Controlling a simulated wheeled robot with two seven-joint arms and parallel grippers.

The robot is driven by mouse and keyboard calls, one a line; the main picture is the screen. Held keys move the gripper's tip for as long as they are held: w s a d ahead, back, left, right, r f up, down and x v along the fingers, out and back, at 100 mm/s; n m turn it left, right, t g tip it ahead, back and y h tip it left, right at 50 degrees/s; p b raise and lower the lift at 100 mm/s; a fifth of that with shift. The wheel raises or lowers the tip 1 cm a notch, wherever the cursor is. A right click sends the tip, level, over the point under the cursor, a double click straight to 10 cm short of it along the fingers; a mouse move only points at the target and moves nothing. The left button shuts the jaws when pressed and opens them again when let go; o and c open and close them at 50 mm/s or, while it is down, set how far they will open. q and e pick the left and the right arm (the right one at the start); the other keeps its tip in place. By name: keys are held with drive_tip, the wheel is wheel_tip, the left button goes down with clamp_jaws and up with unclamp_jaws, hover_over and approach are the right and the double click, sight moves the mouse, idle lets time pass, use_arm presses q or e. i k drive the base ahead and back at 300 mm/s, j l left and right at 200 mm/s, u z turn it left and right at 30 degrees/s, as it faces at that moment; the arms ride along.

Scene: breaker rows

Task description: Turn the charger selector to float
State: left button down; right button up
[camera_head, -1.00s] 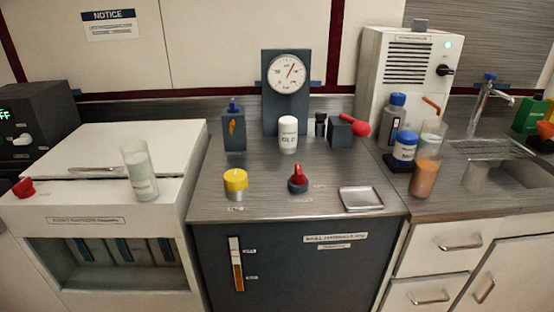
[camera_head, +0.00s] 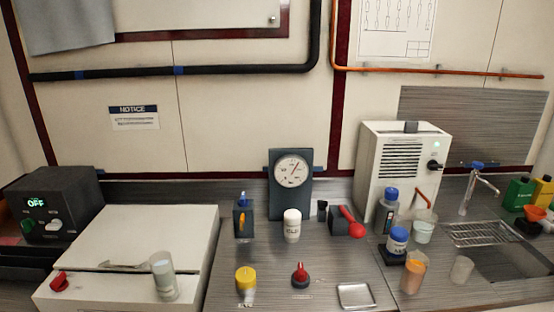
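A black box (camera_head: 52,205) stands at the far left of the counter. Its lit green display (camera_head: 36,202) reads OFF. A pale knob (camera_head: 53,226) and a small green control (camera_head: 28,226) sit on its front; their labels are too small to read. A white vented cabinet (camera_head: 404,165) at the right has a black knob (camera_head: 434,165) and a small green light. No readable label names either one as the charger, and I cannot tell which knob marks float. Neither of my grippers is in view.
A white chest (camera_head: 140,240) with a red knob (camera_head: 59,282) and a clear jar (camera_head: 163,275) stands beside the black box. A dial gauge (camera_head: 293,171), several bottles, a red-handled lever (camera_head: 352,222), a metal tray (camera_head: 356,295) and a sink (camera_head: 515,262) fill the counter.

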sight(57, 224)
drive_tip(key=u, duration=1.4)
